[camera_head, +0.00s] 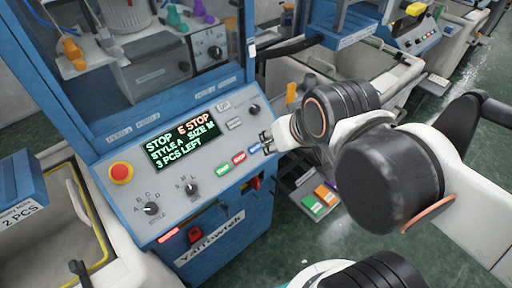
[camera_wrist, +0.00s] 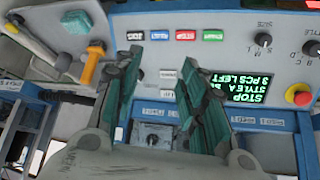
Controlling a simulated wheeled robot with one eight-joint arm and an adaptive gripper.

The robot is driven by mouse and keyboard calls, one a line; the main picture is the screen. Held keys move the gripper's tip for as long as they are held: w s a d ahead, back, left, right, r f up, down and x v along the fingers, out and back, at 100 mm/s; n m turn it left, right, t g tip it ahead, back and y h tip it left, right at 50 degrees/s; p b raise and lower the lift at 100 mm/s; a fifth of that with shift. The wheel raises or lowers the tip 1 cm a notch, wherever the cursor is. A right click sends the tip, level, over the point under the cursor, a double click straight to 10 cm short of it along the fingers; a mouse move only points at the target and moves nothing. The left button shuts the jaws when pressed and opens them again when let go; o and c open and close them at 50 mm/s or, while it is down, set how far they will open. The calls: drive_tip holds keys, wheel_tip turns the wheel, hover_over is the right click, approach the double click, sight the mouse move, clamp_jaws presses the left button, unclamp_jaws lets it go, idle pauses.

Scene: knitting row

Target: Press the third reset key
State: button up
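The control panel in the head view has a row of green (camera_head: 222,169), red (camera_head: 238,158) and blue (camera_head: 254,148) keys. The blue key is third from the left; its lettering is too small to read surely. In the wrist view the panel is upside down, with the blue (camera_wrist: 159,35), red (camera_wrist: 186,35) and green (camera_wrist: 213,35) keys along the top. My gripper (camera_head: 267,142) is just right of the blue key in the head view; contact cannot be told. In the wrist view my gripper (camera_wrist: 162,60) is open and empty, with fingers apart.
The lit display (camera_head: 183,137) reads STOP, E STOP, STYLE A, SIZE M, 3 PCS LEFT. A red emergency button (camera_head: 121,173) and two selector knobs (camera_head: 151,209) stand left and below. Pale keys (camera_head: 234,124) and another knob (camera_head: 253,109) sit above the coloured row.

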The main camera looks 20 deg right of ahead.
clamp_jaws()
idle(1.0)
